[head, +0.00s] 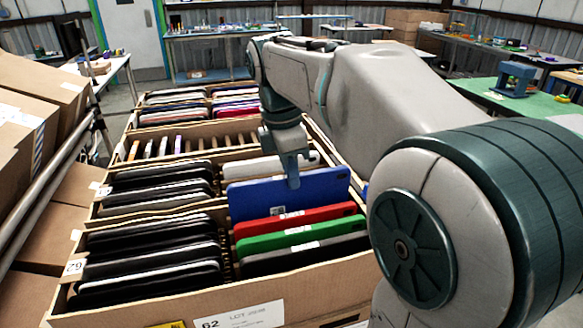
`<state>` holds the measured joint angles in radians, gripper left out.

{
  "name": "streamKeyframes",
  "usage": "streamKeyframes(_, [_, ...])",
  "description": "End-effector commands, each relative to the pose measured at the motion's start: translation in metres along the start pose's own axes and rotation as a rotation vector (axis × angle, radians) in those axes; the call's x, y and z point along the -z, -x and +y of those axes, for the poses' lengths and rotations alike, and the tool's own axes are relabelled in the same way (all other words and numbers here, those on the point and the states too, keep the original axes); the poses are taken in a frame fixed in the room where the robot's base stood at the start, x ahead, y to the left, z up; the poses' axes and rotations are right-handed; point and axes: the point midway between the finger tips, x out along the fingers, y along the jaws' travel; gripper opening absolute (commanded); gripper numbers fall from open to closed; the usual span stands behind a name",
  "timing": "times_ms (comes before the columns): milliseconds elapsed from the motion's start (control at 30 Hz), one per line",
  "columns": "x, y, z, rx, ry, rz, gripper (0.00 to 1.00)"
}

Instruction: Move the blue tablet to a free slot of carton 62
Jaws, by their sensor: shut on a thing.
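The blue tablet (255,200) stands upright, its top edge tilted slightly, in the head view. My gripper (292,181) reaches down from above and is shut on its top edge. The tablet is at the back of the right half of carton 62 (150,312), just behind a red tablet (300,220). Its lower edge is partly hidden by the red one, so I cannot tell whether it is in a slot or above it. A green tablet (298,234) and a dark grey one (300,258) lean in front. Several black tablets (150,270) fill the left half.
Behind stands another carton with black tablets (155,185) and a white one (250,167). Farther back is a carton with many bare slots (215,140). Brown boxes (40,100) and a rail (60,190) flank the left. My arm hides the right side.

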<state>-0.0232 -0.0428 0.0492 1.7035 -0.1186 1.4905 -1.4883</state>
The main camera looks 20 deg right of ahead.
Motion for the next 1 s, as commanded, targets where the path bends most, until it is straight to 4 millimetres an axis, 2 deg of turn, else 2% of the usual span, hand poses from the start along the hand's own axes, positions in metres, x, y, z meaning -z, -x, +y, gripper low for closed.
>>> streamKeyframes(600, [0.005, -0.043, 0.0, -0.001, 0.0, 0.0, 0.0])
streamKeyframes(1000, [0.007, -0.054, 0.0, -0.002, 0.0, 0.0, 0.0])
